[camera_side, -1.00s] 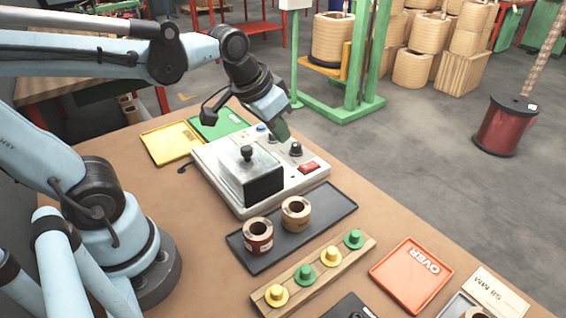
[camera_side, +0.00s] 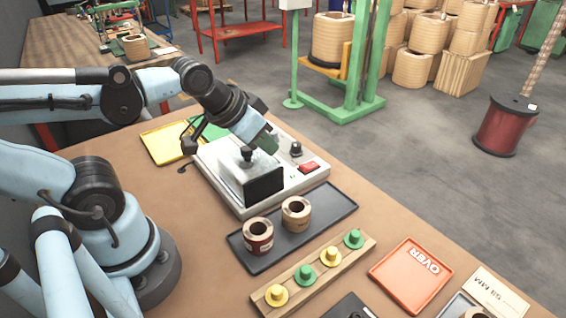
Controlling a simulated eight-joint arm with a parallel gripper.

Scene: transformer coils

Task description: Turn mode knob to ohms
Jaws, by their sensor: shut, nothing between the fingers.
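A white tester box (camera_side: 236,203) stands on the brown table, with a clear cover, a black panel (camera_side: 264,184) and a red switch (camera_side: 309,167) on its top. A black knob (camera_side: 296,149) stands near the box's back right edge; I cannot read any mark on it. My gripper (camera_side: 269,144) is shut and empty, its dark green tip pointing down to the right over the back of the box. It is left of the black knob and looks apart from it. My gripper and wrist hide the back left part of the box.
A black tray (camera_side: 334,214) holding two coils (camera_side: 258,236) lies in front of the box. A wooden strip (camera_side: 320,279) bears several green and yellow pegs. An orange tray (camera_side: 411,276) is at right. Yellow (camera_side: 165,143) and green trays lie behind, partly hidden.

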